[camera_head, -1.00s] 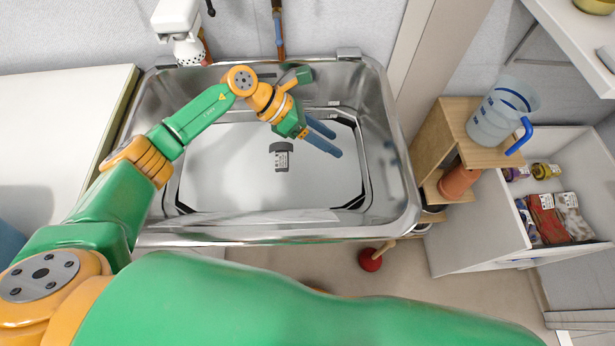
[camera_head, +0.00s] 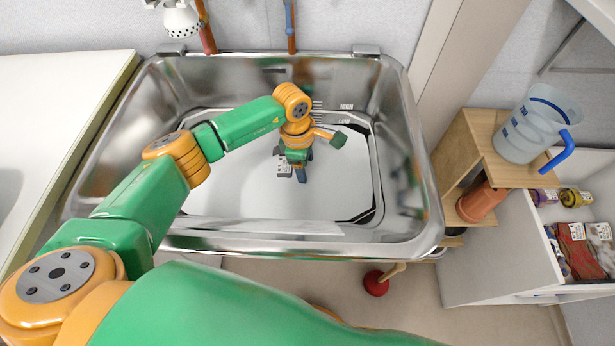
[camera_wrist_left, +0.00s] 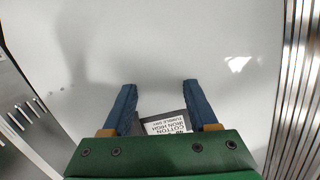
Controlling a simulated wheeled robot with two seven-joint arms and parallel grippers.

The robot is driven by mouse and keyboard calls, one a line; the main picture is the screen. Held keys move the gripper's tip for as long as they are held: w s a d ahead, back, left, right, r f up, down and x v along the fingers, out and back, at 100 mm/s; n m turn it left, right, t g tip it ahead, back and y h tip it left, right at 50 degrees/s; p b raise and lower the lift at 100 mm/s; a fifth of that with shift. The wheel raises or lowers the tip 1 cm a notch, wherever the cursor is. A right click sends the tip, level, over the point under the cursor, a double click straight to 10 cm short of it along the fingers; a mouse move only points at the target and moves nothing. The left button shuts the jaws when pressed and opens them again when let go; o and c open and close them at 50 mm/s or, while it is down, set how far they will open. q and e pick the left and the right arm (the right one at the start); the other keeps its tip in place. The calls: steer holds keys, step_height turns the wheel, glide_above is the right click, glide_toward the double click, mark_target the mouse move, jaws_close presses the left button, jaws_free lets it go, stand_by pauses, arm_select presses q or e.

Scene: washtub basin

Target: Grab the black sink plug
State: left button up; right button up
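The dark sink plug (camera_head: 283,166), a small block with a white printed label, lies on the white floor of the metal washtub basin (camera_head: 205,235). My left gripper (camera_head: 301,176) reaches down into the basin just beside the plug in the head view, partly covering it. In the left wrist view, the plug (camera_wrist_left: 150,117) shows between the two blue fingers of my left gripper (camera_wrist_left: 160,90), close to the green palm, which hides its lower part. The fingers are apart, and I cannot tell whether they touch the plug. My right gripper is not in view.
The basin's steel walls surround my left gripper. To the right, a wooden shelf (camera_head: 475,140) carries a clear jug (camera_head: 535,125). A red plunger (camera_head: 376,283) stands on the floor in front. The basin floor around the plug is clear.

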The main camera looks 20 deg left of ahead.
arm_select(q)
jaws_close()
